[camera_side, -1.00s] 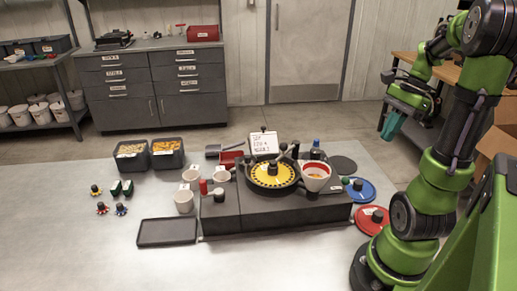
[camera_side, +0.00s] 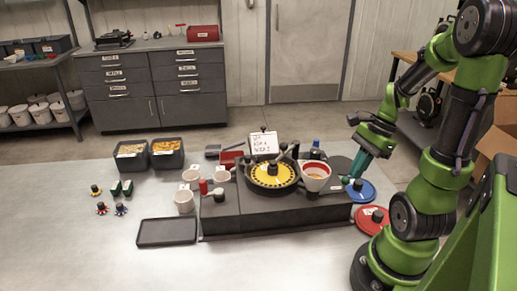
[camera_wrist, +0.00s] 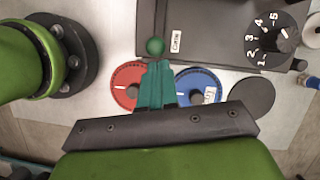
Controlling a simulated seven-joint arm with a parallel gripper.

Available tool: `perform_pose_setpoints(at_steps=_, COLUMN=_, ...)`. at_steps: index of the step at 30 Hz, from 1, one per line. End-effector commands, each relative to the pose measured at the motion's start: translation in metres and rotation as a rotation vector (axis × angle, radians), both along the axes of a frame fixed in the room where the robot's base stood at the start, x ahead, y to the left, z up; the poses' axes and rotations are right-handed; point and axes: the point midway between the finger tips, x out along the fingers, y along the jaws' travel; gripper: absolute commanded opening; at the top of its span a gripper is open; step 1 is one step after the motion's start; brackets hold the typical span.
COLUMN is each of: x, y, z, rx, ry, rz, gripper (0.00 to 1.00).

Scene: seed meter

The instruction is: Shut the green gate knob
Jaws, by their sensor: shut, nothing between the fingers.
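The green gate knob (camera_wrist: 155,46) is a round green ball at the edge of the dark machine base (camera_wrist: 205,45), beside a small white label. My gripper (camera_wrist: 155,68) is shut and empty, its teal fingers together and pointing toward the knob. In the picture the fingertips lie just below the knob; I cannot tell whether they touch it. In the side view my gripper (camera_side: 354,176) is low at the right end of the machine, and the knob (camera_side: 345,181) shows as a small green spot beside the fingertips.
A red disc (camera_wrist: 124,92) and a blue disc (camera_wrist: 205,82) lie on the table near my fingers, with a dark disc (camera_wrist: 251,97) farther right. A black numbered dial (camera_wrist: 270,38) sits at the right. A white-and-red funnel cup (camera_side: 316,172) stands on the machine near my gripper.

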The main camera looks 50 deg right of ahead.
Motion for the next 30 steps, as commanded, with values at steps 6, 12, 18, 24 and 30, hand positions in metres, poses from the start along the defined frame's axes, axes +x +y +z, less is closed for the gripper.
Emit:
perform_pose_setpoints(at_steps=6, x=0.001, y=0.001, z=0.000, rx=0.000, ry=0.000, rz=0.000, gripper=0.00)
perform_pose_setpoints(at_steps=12, x=0.007, y=0.007, z=0.000, rx=0.000, ry=-0.001, rz=0.005, gripper=0.00)
perform_pose_setpoints(at_steps=18, x=0.022, y=0.022, z=0.000, rx=-0.001, ry=-0.001, rz=0.004, gripper=0.00)
perform_pose_setpoints(at_steps=24, x=0.022, y=0.024, z=0.000, rx=0.006, ry=-0.001, rz=0.001, gripper=0.00)
perform_pose_setpoints(at_steps=30, x=0.021, y=0.022, z=0.000, rx=0.010, ry=0.001, rz=0.000, gripper=0.00)
